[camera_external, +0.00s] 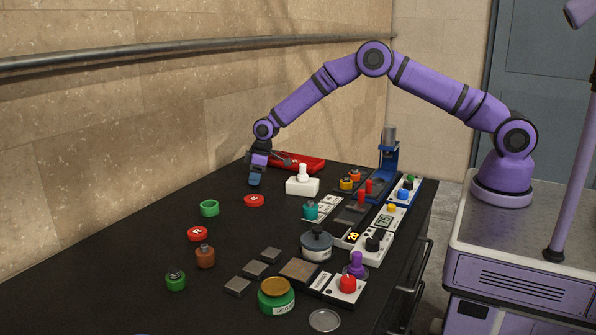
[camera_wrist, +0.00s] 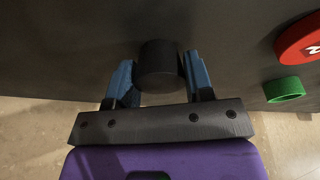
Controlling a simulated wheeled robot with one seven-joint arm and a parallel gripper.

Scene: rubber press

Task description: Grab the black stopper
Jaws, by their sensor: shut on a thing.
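The black stopper (camera_wrist: 158,65) is a dark, short cylinder. In the wrist view it sits between the two blue fingers of my gripper (camera_wrist: 160,75), which are shut on it from both sides. In the external view my gripper (camera_external: 255,178) points down at the far left part of the black table, close to the wall. The stopper cannot be made out there; the fingers and the dark tabletop hide it. I cannot tell whether the stopper still touches the table.
A red tray (camera_external: 305,164) lies behind my gripper, and a white block with a knob (camera_external: 302,186) stands to its right. A red disc (camera_external: 254,201) and a green ring (camera_external: 209,208) lie nearby. Several devices crowd the table's right side. A wall (camera_external: 130,160) borders the left.

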